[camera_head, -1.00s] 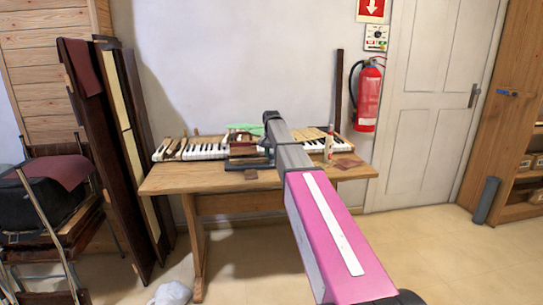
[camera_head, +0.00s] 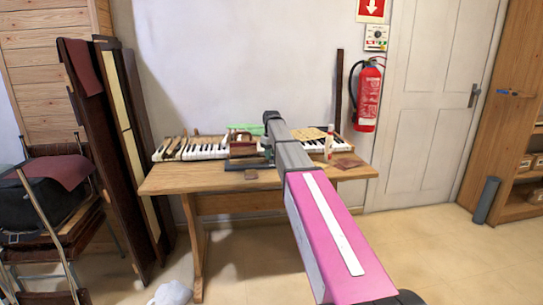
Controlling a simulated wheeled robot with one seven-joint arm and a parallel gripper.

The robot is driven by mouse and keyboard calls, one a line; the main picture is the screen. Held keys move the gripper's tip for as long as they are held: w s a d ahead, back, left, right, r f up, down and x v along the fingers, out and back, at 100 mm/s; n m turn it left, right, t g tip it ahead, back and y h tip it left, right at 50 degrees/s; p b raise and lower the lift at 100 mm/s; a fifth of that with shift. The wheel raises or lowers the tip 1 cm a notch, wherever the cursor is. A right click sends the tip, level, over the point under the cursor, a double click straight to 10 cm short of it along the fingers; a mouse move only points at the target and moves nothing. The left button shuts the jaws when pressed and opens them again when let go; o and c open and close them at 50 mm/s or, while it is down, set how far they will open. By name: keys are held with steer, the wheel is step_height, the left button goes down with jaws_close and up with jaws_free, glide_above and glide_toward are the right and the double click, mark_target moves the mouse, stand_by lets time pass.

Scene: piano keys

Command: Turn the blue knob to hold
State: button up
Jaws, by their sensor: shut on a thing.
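My arm reaches from the lower right towards the table, its grey link (camera_head: 292,154) passing in front of the keyboard. My gripper (camera_head: 247,164) is a small dark shape at the table's middle, by a brown block (camera_head: 243,148). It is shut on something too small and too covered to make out. No blue knob can be made out at the gripper. A small blue piece (camera_head: 508,93) shows on the wooden cabinet at the far right, well away from my gripper. A white panel with a dark round dial (camera_head: 376,38) hangs on the wall above the extinguisher.
The wooden table (camera_head: 170,183) carries the piano keys (camera_head: 205,152), a green cloth (camera_head: 243,127) and a white bottle (camera_head: 329,147). Tall boards (camera_head: 110,150) and chairs (camera_head: 45,235) stand at left. A fire extinguisher (camera_head: 367,99) hangs at right.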

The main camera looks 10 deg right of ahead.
steer(key=shift+n, duration=1.7)
steer(key=o, duration=0.9)
steer(key=shift+r, duration=0.1)
step_height(320, 180, up, 11)
steer(key=shift+f, duration=0.2)
